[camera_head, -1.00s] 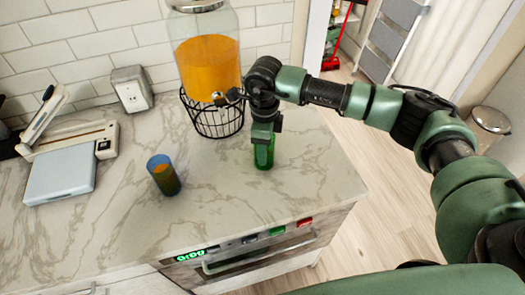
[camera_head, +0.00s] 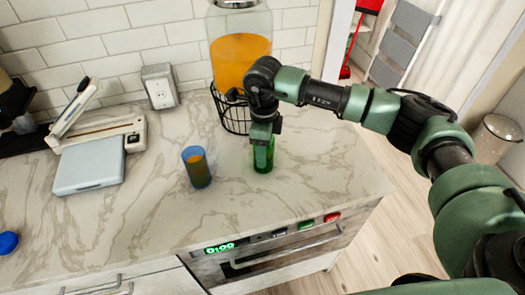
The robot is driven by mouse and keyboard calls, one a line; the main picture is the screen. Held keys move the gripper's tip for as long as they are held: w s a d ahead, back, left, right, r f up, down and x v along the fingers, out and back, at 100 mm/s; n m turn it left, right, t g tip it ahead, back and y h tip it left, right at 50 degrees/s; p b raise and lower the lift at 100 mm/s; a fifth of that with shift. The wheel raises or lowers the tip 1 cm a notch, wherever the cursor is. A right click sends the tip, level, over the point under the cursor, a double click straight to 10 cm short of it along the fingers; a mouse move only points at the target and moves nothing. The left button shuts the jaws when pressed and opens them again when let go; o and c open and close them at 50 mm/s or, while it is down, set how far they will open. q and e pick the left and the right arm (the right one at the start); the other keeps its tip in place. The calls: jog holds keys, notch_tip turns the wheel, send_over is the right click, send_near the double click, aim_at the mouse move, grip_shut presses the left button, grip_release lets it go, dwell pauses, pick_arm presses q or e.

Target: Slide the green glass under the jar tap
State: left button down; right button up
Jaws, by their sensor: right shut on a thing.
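The green glass (camera_head: 263,160) stands upright on the marble counter, near its right end. My right gripper (camera_head: 263,143) points down and is shut on the glass's upper part, partly hiding it. The jar (camera_head: 240,60) is clear, holds orange liquid and sits on a black wire stand (camera_head: 234,119) at the back. The jar tap (camera_head: 234,95) shows at the jar's lower front, just left of my right wrist. The green glass is in front of the stand and to the right of the tap. My left gripper is not in view.
A blue glass (camera_head: 197,168) with orange contents stands left of the green glass. A grey-and-white device (camera_head: 95,160) lies further left, and a blue round item (camera_head: 8,242) is at the left edge. The counter's front edge and oven (camera_head: 285,250) are below.

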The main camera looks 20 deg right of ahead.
jog(key=o, duration=1.7)
jog(key=shift+c, duration=0.2)
jog(key=shift+r, duration=0.1)
notch_tip(320, 180, up, 8)
jog(key=b, duration=0.2)
jog(key=shift+w+f, duration=0.1)
jog(key=shift+f, duration=0.1)
